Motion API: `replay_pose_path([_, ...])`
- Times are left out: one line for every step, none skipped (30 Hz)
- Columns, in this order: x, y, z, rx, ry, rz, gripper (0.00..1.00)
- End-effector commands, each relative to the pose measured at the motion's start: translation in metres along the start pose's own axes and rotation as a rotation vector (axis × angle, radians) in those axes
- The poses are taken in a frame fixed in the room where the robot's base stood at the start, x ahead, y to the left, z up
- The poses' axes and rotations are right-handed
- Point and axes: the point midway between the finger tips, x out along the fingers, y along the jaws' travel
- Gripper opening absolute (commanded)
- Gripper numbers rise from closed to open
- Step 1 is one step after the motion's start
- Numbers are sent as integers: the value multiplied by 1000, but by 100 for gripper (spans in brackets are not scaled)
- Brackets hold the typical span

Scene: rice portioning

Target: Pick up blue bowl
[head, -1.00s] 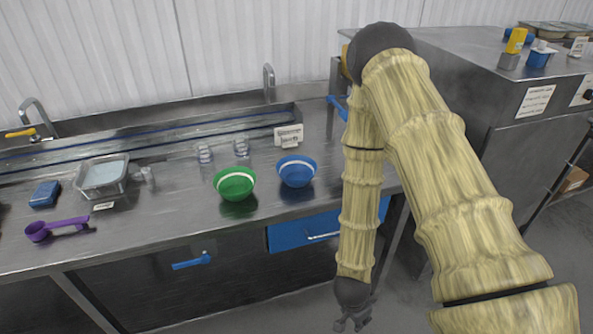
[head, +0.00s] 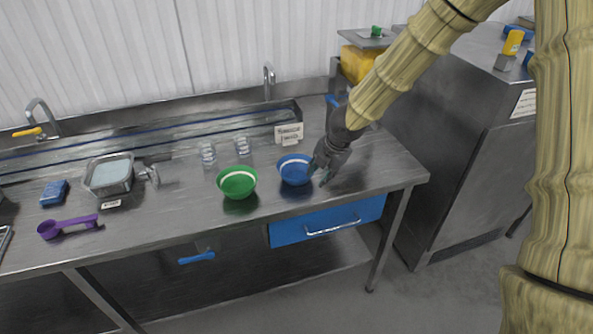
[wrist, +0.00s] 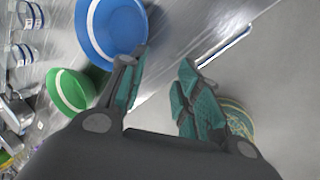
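The blue bowl (head: 294,170) stands upright on the steel counter, near its front right part. It has a white band inside the rim. My gripper (head: 319,177) is at the bowl's right side in the head view. In the wrist view my gripper (wrist: 160,88) has its two fingers apart with nothing between them. The blue bowl (wrist: 112,28) lies just beyond the left fingertip there. I cannot tell whether that finger touches the bowl.
A green bowl (head: 237,182) stands left of the blue bowl. Clear glasses (head: 208,154) and a small sign (head: 289,133) are behind. A purple scoop (head: 66,226) and a metal container (head: 109,177) are at the left. The counter's front edge is close by.

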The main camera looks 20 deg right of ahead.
Motion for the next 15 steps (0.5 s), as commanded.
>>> replay_pose_path([-10,11,5,66,0,26,33])
replay_pose_path([-14,16,6,99,1,37,33])
replay_pose_path([-17,20,8,134,4,49,33])
replay_pose_path([-19,23,9,154,5,55,33])
replay_pose_path([-20,25,10,169,6,60,33])
replay_pose_path([-20,27,10,182,7,64,33])
replay_pose_path([-19,28,10,188,8,65,33])
replay_pose_path([-17,28,10,191,7,65,33])
replay_pose_path([-14,28,10,192,7,64,33])
replay_pose_path([-11,28,10,191,7,64,33])
replay_pose_path([-8,29,10,190,7,64,33])
replay_pose_path([-3,29,10,189,7,63,33])
replay_pose_path([0,29,10,189,6,63,33])
replay_pose_path([4,29,10,188,7,64,33])
replay_pose_path([8,30,10,187,7,63,33])
